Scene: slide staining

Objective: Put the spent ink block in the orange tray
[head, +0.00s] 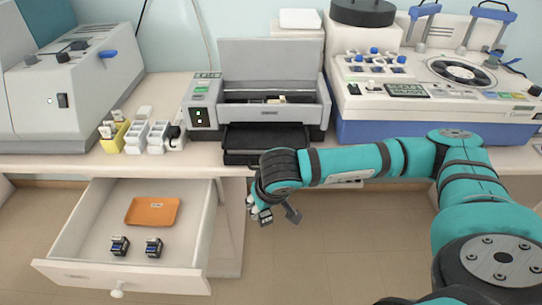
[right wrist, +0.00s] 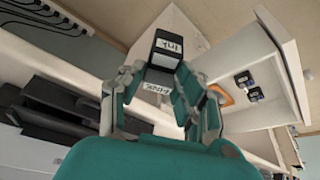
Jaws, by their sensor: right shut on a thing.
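The block shows small at the fingertips in the head view (head: 264,215). The gripper is in front of the printer and to the right of the open drawer (head: 75,222). In the right wrist view the tray (right wrist: 223,96) is partly hidden behind my fingers. My left gripper is not in view.
Two dark blocks with blue parts (head: 119,245) (head: 153,247) stand in the drawer in front of the tray. The printer (head: 276,112) on the bench has its lid raised and its front tray out. White and yellow holders (head: 140,134) stand left of it.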

